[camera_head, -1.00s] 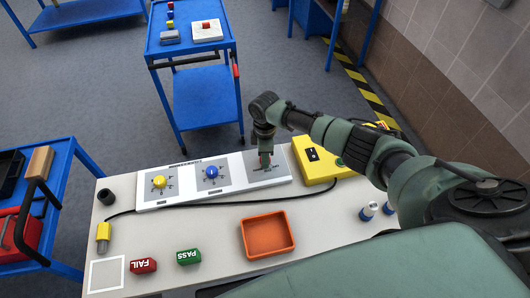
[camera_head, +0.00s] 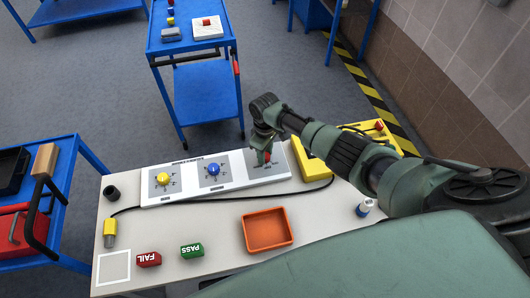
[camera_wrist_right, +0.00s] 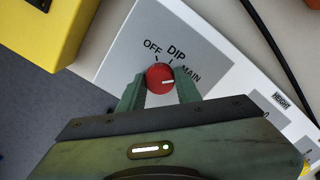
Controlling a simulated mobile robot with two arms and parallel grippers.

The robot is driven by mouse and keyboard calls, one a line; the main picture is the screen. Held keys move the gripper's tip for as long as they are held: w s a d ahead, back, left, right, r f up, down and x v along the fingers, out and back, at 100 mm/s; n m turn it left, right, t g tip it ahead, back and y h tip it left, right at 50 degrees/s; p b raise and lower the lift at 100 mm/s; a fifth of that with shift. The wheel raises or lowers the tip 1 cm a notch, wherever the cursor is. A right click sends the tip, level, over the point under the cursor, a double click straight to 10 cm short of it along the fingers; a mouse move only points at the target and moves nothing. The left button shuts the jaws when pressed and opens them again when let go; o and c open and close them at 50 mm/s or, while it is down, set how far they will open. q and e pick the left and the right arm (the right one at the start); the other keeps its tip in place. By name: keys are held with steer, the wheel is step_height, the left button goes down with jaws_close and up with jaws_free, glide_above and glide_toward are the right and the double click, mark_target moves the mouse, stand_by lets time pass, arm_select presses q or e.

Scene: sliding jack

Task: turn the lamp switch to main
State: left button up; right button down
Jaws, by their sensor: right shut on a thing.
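The lamp switch is a round red knob (camera_wrist_right: 159,79) with a white pointer mark, on a white panel (camera_head: 233,172) marked OFF, DIP and MAIN. In the right wrist view the pointer faces right, on the MAIN side, slightly below the MAIN label (camera_wrist_right: 190,73). My right gripper (camera_wrist_right: 159,88) is shut on the knob, one finger on each side. In the head view the right gripper (camera_head: 265,155) stands over the panel's right end, and a little red of the knob shows beside it. My left gripper is out of view.
The panel also has a yellow knob (camera_head: 163,180) and a blue knob (camera_head: 213,169). A yellow box (camera_head: 310,161) stands right of the panel. An orange tray (camera_head: 267,247), a red FAIL block (camera_head: 148,259) and a green PASS block (camera_head: 192,250) are nearer on the table.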

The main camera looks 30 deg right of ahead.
stand_by(0.4)
steer(key=c, duration=1)
jaws_free()
steer(key=shift+r, duration=0.1)
step_height(320, 180, up, 8)
steer(key=shift+f, duration=0.15)
